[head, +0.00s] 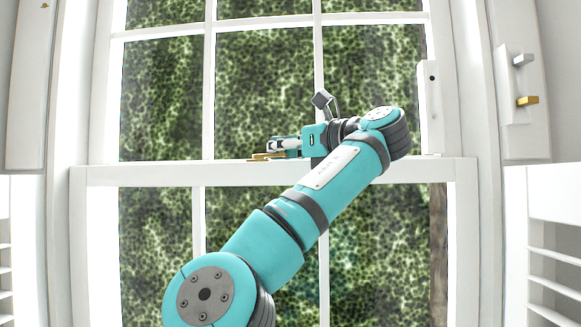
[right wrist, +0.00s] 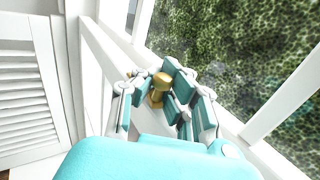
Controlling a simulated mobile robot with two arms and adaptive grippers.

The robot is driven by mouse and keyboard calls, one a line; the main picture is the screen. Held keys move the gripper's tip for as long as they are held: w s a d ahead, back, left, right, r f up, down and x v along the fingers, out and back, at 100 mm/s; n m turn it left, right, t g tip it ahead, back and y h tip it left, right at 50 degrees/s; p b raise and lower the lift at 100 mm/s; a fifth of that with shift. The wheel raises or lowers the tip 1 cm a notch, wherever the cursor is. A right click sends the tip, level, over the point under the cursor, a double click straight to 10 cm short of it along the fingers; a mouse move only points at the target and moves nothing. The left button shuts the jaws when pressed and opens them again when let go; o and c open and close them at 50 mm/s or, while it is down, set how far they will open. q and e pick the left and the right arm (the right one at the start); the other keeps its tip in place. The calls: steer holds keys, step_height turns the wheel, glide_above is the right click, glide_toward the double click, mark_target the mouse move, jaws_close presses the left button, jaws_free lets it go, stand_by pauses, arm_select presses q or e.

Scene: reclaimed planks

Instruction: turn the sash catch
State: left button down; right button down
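The sash catch (head: 264,157) is a small brass fitting on the white meeting rail of the window, left of the middle in the head view. In the right wrist view its brass knob (right wrist: 160,84) stands between the fingers. My right gripper (head: 272,147) reaches it from the right, low over the rail. In the right wrist view the right gripper (right wrist: 156,92) is open around the knob, with a gap on the left side; whether the right finger touches it I cannot tell. The base of the catch is partly hidden by the fingers. My left gripper is not in view.
The meeting rail (head: 110,174) runs across the window, with glazing bars above and below. White louvred shutters (head: 555,250) stand at both sides. A grey handle (head: 523,60) and a brass handle (head: 527,101) stick out of the right frame.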

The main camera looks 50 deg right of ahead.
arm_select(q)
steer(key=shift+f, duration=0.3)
arm_select(e)
steer(key=shift+s+d+r+n+y, duration=0.1)
steer(key=shift+d+n+y, duration=0.2)
steer(key=shift+y, duration=0.25)
steer(key=shift+d+r+n+y, duration=0.1)
steer(key=shift+d+n+y, duration=0.1)
steer(key=shift+n+y, duration=0.3)
steer(key=c, duration=1.9)
jaws_free()
steer(key=o, duration=0.5)
steer(key=shift+s+d+r, duration=0.1)
steer(key=shift+s+d, duration=0.2)
steer(key=shift+s, duration=0.45)
steer(key=shift+w+a, duration=0.15)
steer(key=shift+w, duration=0.25)
steer(key=shift+s, duration=0.1)
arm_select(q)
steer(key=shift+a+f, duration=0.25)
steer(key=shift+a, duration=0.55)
arm_select(e)
steer(key=s, duration=0.4)
steer(key=s+d, duration=0.1)
steer(key=s, duration=0.3)
steer(key=s+d, duration=0.1)
steer(key=s, duration=0.3)
steer(key=shift+s+d, duration=0.2)
steer(key=shift+s, duration=0.05)
